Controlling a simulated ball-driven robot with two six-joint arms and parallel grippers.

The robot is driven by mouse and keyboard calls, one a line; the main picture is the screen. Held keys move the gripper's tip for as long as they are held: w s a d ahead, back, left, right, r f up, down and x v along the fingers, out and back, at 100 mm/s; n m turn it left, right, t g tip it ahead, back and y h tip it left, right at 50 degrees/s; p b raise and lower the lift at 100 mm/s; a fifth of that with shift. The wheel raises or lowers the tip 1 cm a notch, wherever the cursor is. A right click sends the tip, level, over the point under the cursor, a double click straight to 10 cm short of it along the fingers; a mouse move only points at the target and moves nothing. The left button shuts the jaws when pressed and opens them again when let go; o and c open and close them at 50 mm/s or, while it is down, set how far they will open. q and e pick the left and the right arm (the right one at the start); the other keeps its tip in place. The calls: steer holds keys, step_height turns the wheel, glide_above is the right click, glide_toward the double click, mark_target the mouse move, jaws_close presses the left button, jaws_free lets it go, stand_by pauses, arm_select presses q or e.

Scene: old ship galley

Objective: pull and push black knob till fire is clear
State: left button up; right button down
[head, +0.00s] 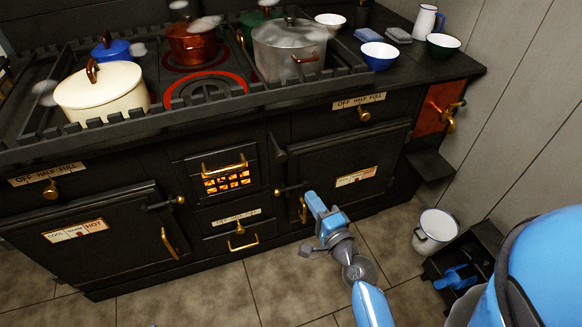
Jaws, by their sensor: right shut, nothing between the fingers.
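The fire glows orange behind a small grate (228,179) in the middle of the black stove front, partly covered by dark bars. A dark lever-like part (277,148) sticks up just right of the firebox; I cannot tell for certain whether it is the black knob. My right gripper (313,202) is shut and empty. It is in front of the stove, right of and below the firebox, close to the right oven door's brass handle (303,210). I cannot tell whether it touches the handle. My left gripper is not in view.
A cream pot (100,95), a grey pot (289,50) and a copper pot (192,43) stand on the railed stove top. A white bucket (435,231) and a dark crate (470,255) stand on the floor at right. Tiled floor before the stove is clear.

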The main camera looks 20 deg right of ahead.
steer(key=p, duration=0.2)
glide_toward(285, 152)
steer(key=w, duration=0.2)
steer(key=w+a+f, duration=0.1)
steer(key=shift+w, duration=0.25)
steer(key=shift+w+a+f, duration=0.1)
steer(key=shift+w+f, duration=0.05)
steer(key=shift+w, duration=0.85)
steer(key=w, duration=0.7)
steer(key=shift+w+r+b, duration=0.1)
steer(key=shift+r+b, duration=0.2)
steer(key=shift+b, duration=0.05)
steer(key=shift+a, duration=0.1)
